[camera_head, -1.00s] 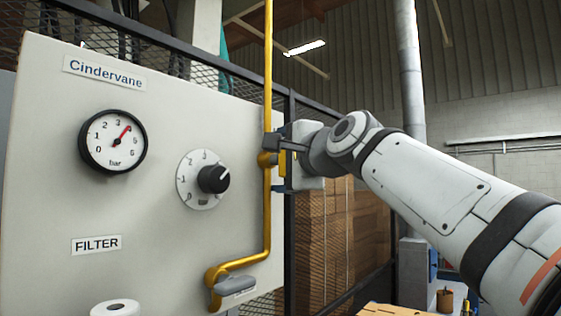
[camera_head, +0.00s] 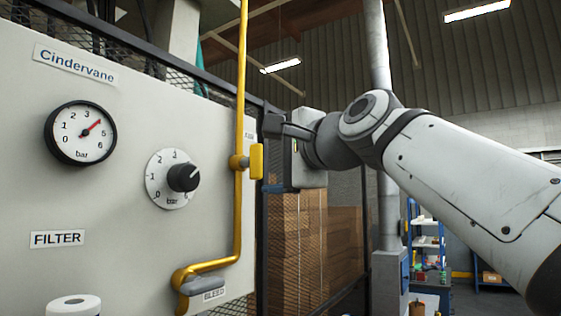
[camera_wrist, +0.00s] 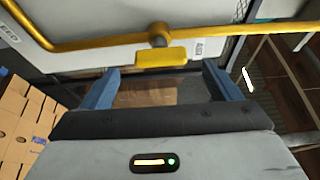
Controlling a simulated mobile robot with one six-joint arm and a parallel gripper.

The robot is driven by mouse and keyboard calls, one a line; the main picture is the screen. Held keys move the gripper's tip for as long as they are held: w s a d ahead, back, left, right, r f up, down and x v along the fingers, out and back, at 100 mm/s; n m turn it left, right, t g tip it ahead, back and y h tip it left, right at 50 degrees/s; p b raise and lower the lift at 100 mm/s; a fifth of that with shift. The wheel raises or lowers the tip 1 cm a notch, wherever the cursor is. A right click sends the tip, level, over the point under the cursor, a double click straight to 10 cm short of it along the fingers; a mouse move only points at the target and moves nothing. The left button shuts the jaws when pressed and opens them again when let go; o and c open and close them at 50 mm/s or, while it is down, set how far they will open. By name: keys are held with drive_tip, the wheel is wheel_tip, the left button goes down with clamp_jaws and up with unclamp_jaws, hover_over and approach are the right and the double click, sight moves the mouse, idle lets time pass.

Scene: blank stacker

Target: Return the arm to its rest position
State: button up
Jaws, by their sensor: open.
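My gripper (camera_head: 275,157) is just right of the panel in the head view, apart from the yellow valve handle (camera_head: 256,161) on the yellow pipe (camera_head: 240,110). My arm reaches in from the right edge. In the wrist view my gripper (camera_wrist: 160,84) shows two blue fingers spread wide with nothing between them.
The pale panel (camera_head: 110,190) carries a gauge (camera_head: 80,133), a black knob (camera_head: 183,178) and a grey bleed lever (camera_head: 199,285). Mesh fencing and stacked cartons (camera_head: 298,240) stand behind. A blue shelf (camera_head: 427,240) is farther back.

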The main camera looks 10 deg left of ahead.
drive_tip(key=shift+f, duration=0.1)
